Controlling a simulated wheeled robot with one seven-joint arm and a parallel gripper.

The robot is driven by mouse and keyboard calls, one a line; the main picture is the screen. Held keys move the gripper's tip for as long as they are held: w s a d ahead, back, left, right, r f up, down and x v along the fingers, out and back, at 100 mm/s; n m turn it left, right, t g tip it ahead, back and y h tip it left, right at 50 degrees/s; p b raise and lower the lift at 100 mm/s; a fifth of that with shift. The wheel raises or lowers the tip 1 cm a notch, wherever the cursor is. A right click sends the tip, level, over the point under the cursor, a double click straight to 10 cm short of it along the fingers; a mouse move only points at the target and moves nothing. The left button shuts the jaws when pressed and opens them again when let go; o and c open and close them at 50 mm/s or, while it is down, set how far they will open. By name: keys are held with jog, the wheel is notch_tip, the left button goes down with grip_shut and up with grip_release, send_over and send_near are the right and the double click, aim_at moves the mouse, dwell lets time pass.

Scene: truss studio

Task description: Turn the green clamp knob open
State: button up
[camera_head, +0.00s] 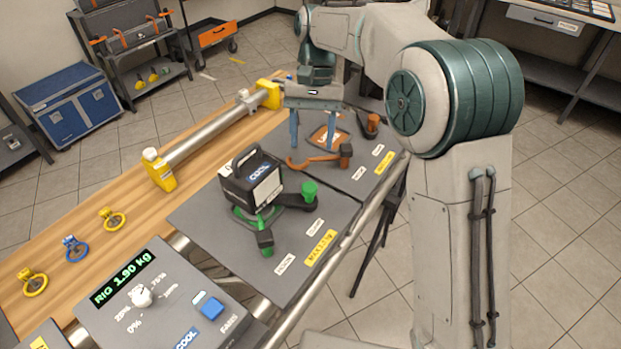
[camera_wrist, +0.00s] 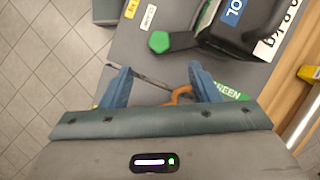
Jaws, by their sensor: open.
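The green clamp knob (camera_head: 309,188) stands on the right end of a dark green clamp (camera_head: 268,220) by the black COOL lamp (camera_head: 238,188). In the wrist view the knob (camera_wrist: 159,42) is a bright green hexagonal cap just ahead of my fingertips. The lamp (camera_wrist: 262,28) fills the upper right there. My gripper (camera_head: 311,146) is open, its blue fingers pointing down behind and above the knob, near an orange-brown clamp (camera_head: 317,161). The knob's underside is hidden.
A grey mat (camera_head: 205,218) with labels lies under the lamp. A silver rail (camera_head: 345,240) runs along the table's front edge. A yellow-ended tube (camera_head: 210,135) lies behind on the wooden top (camera_head: 150,212). A control box (camera_head: 170,290) stands at the front left.

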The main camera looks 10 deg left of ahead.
aim_at(310, 186)
jog(key=x, duration=1)
grip_shut()
